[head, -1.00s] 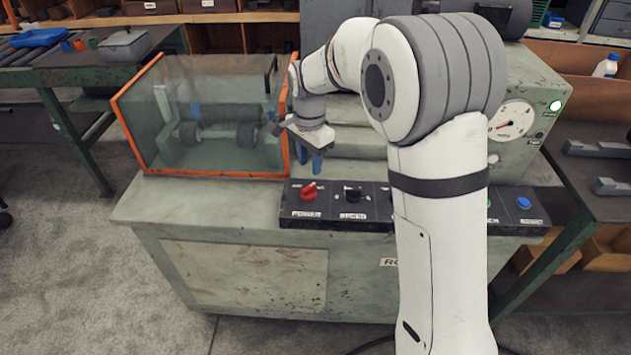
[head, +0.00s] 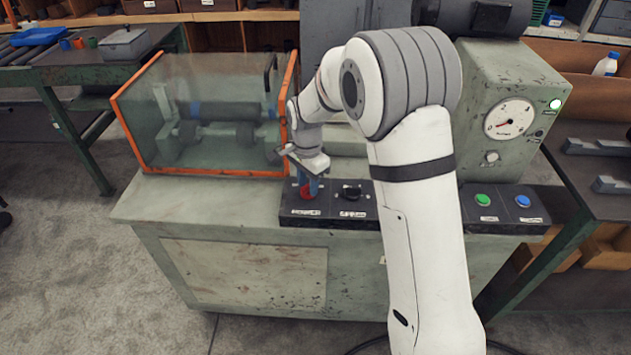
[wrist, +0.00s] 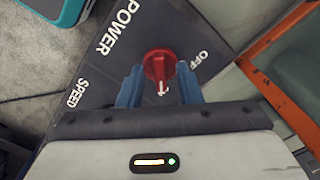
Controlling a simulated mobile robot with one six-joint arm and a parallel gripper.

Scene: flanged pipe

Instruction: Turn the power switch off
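The red power switch (wrist: 158,66) sits on the dark control panel (wrist: 105,75), beside the words POWER and OFF in the wrist view. In the head view the red switch (head: 306,191) is partly hidden by my gripper (head: 309,182). In the wrist view my gripper (wrist: 160,86) is open, with one blue finger on each side of the red knob. I cannot tell whether the fingers touch it.
A black speed knob (head: 351,191) sits just right of the switch. Green (head: 483,200) and blue (head: 523,201) buttons are at the panel's right. A glass guard with orange edges (head: 205,115) stands close left. A gauge (head: 510,118) and lit green lamp (head: 555,104) are at right.

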